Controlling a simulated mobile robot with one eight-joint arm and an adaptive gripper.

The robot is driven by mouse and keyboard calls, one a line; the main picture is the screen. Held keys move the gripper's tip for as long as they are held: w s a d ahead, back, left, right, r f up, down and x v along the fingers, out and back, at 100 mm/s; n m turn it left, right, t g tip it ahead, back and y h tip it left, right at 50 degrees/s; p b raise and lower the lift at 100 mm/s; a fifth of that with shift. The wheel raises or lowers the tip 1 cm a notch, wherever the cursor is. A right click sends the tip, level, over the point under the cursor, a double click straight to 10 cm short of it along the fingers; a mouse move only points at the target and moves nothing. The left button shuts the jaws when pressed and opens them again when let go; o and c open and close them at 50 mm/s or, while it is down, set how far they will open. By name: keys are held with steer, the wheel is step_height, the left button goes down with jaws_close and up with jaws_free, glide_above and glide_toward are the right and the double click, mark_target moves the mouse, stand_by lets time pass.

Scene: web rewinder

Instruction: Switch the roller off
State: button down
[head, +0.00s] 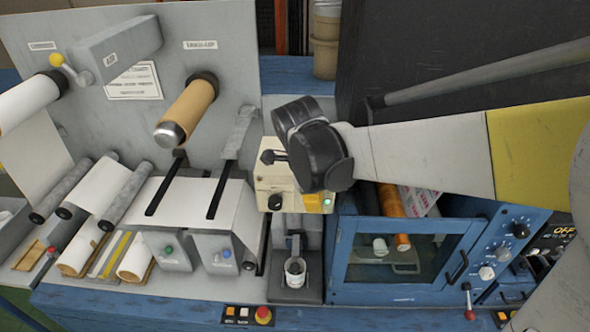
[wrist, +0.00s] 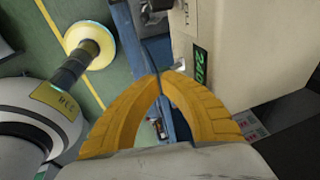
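In the wrist view the two yellow fingers of my gripper (wrist: 159,75) curve together, and their tips meet with nothing seen between them. In the head view my arm's dark end joint covers the gripper and part of a beige control box (head: 262,183). That box carries a black knob (head: 275,202), a yellow button (head: 313,203) and a small green light. In the wrist view a beige box (wrist: 185,30) with a green lit display (wrist: 200,68) stands just beyond the fingertips, to the right. A brown roll (head: 188,108) sticks out from the grey panel. Which control switches the roller is unclear.
A front button panel has a red button (head: 263,315). Several rolls lie at left. In the wrist view a yellow-ended shaft (wrist: 90,48) is at left.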

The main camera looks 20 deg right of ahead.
steer(key=shift+s+a+f+t+h+b, duration=0.1)
steer(key=shift+s+f+t+h+b, duration=0.3)
steer(key=shift+t+b, duration=0.4)
steer(key=t+b, duration=0.1)
steer(key=f+t+b, duration=0.2)
steer(key=shift+s+a+h, duration=0.1)
steer(key=shift+s+h, duration=0.15)
steer(key=shift+h, duration=0.15)
steer(key=shift+f+b, duration=0.35)
steer(key=shift+r, duration=0.2)
steer(key=shift+r+p, duration=0.7)
steer(key=shift+p, duration=0.1)
